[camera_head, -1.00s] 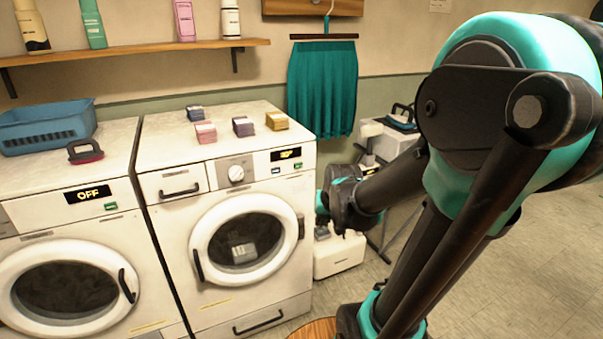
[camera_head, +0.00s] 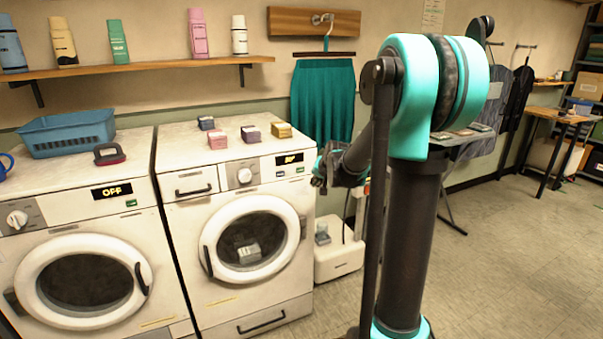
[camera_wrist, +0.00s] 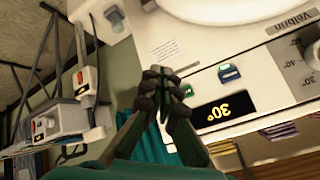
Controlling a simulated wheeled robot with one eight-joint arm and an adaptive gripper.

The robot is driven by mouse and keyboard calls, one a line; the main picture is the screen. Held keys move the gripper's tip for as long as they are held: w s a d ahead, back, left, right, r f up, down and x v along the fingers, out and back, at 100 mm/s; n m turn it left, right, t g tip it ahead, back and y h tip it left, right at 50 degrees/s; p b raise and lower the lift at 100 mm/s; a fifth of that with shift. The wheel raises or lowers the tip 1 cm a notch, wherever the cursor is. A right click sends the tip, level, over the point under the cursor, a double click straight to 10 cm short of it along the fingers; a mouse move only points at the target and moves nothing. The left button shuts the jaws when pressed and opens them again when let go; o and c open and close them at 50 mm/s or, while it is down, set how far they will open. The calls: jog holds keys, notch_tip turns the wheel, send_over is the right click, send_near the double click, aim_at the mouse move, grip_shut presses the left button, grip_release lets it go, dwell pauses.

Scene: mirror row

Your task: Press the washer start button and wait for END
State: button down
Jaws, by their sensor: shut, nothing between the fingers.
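Two white washers stand side by side. The right washer (camera_head: 190,240) has a shut round door with a grey item behind the glass. The left washer (camera_head: 85,190) has a display (camera_head: 111,191) reading OFF. My gripper (camera_head: 319,181) is shut and empty, at panel height just right of the right washer. Whether it touches the panel I cannot tell.
A teal cloth (camera_head: 322,98) hangs behind. A white appliance (camera_head: 338,258) stands on the floor right of the washers. Floor at right is open.

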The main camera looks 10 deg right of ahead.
aim_at(304, 172)
jog(key=shift+w+a, duration=0.45)
jog(key=shift+w, duration=0.95)
jog(key=shift+w+a, duration=0.45)
jog(key=shift+w, duration=0.95)
jog(key=shift+w+a, duration=0.45)
jog(key=shift+w, duration=0.95)
jog(key=shift+w, duration=0.1)
jog(key=shift+w+a, duration=0.15)
jog(key=shift+w, duration=0.1)
jog(key=shift+w+a, duration=0.1)
jog(key=shift+w, duration=0.3)
jog(key=shift+s, duration=0.15)
jog(key=shift+s+d, duration=0.25)
jog(key=shift+s, duration=0.4)
